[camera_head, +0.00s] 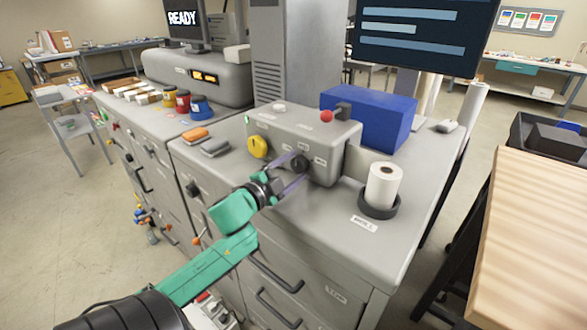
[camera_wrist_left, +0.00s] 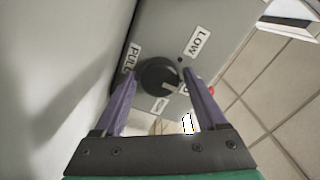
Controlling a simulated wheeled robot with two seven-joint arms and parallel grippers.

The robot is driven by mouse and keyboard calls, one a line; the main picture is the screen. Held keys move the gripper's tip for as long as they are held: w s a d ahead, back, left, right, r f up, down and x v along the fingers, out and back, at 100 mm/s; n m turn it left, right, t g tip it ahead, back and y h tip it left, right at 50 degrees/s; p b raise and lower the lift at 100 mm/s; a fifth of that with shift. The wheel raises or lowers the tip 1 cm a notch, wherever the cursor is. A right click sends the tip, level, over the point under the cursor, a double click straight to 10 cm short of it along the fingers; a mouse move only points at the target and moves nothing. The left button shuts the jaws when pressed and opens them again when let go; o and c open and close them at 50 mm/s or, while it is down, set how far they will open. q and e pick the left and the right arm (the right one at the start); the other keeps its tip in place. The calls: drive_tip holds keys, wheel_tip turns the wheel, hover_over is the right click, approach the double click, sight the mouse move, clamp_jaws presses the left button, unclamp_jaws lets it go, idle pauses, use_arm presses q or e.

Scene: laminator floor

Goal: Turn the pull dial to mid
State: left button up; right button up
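The pull dial (camera_head: 300,162) is a round black knob on the front of the grey control box (camera_head: 330,135). It shows in the left wrist view (camera_wrist_left: 156,76), with PULL and LOW labels near it and other labels partly hidden or unreadable. A light mark on the knob points right and slightly down in that view, toward a label partly covered by a finger. My left gripper (camera_head: 289,172) is at the box front. Its two purple fingers are apart, one on each side of the dial; I cannot tell whether they touch it. My right gripper is not in view.
A yellow knob (camera_head: 258,147) and a red button (camera_head: 326,116) are on the same box. A blue block (camera_head: 368,116) stands behind it. A white roll (camera_head: 383,185) stands in a dark holder to the right. Grey and orange blocks (camera_head: 195,134) lie to the left.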

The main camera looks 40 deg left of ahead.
use_arm(q)
drive_tip(key=shift+o, duration=0.2)
drive_tip(key=shift+s+f, duration=0.1)
drive_tip(key=shift+s, duration=0.05)
drive_tip(key=s+b, duration=0.2)
drive_tip(key=s, duration=1.2)
drive_tip(key=shift+d, duration=0.2)
drive_tip(key=shift+s, duration=0.1)
